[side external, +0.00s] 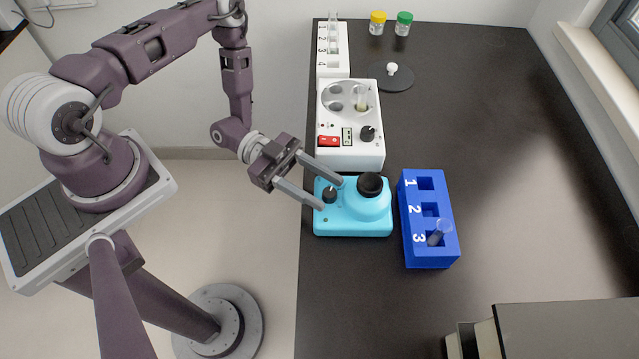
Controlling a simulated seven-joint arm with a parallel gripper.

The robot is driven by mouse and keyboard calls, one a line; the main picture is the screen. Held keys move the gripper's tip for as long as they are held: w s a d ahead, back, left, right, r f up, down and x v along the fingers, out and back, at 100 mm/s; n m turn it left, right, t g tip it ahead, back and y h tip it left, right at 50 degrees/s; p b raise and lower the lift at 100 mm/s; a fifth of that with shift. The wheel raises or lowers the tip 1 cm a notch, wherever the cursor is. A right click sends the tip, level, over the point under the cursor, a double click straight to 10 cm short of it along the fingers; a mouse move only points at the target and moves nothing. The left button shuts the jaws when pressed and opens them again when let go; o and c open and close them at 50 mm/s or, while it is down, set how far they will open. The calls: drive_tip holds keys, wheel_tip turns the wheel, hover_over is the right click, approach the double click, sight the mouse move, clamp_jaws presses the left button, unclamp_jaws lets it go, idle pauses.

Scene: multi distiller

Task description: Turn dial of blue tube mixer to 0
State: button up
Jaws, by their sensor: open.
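The blue tube mixer (351,222) is a light-blue box near the left edge of the dark table. A black round cup (370,185) sits on its raised right part. Its small black dial (329,194) is on the left part of the top. My gripper (331,194) reaches in from the left and is open, with one finger on each side of the dial in this view. I cannot tell whether the fingers touch the dial or hover above it. The dial's marking and setting are too small to read.
A dark blue rack (408,240) numbered 1 to 3 stands close on the right, with a tube (438,232) in slot 3. A white device (350,158) with a red switch is just behind. A white rack (343,70) and two jars are farther back.

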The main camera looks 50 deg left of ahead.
drive_tip(key=shift+c, duration=0.3)
clamp_jaws()
drive_tip(key=n+t, duration=0.2)
drive_tip(key=t+y, duration=0.1)
drive_tip(key=t, duration=0.1)
drive_tip(key=shift+s+n, duration=0.3)
drive_tip(key=shift+n, duration=0.1)
drive_tip(key=shift+s+d+n+t+y, duration=0.15)
drive_tip(key=shift+n+t+y, duration=0.75)
drive_tip(key=shift+t, duration=0.6)
drive_tip(key=shift+o, duration=0.3)
unclamp_jaws()
drive_tip(key=v, duration=0.7)
